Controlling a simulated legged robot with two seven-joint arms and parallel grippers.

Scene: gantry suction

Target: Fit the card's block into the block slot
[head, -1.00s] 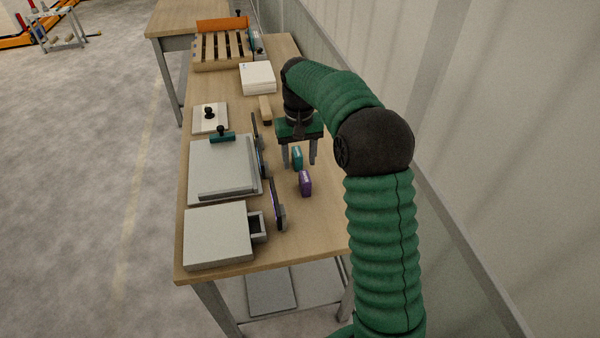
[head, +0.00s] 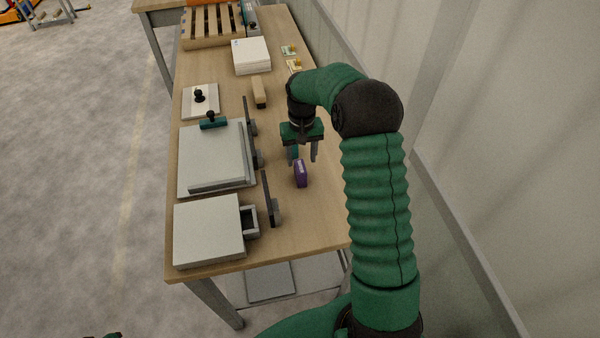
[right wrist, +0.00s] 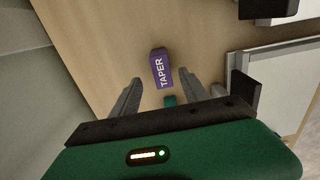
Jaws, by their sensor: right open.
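A purple block (head: 300,173) stands on the table just in front of my right gripper (head: 302,157). In the right wrist view the purple block (right wrist: 161,69) reads "TAPER" and lies around the fingertips' level, between their lines. A teal block (head: 293,151) is partly hidden by the left finger; in the right wrist view it shows as a small patch (right wrist: 169,101) between the fingers. My right gripper is open, pointing down, holding nothing. Two small cards (head: 289,49) (head: 294,65) lie at the back right.
A grey plate stack (head: 215,160) with a teal-handled tool (head: 213,121) lies left of the gripper. Dark upright plates (head: 268,198) stand between it and the blocks. A white stack (head: 251,56), a wooden bar (head: 259,92) and a slatted rack (head: 212,28) are farther back. The front right tabletop is clear.

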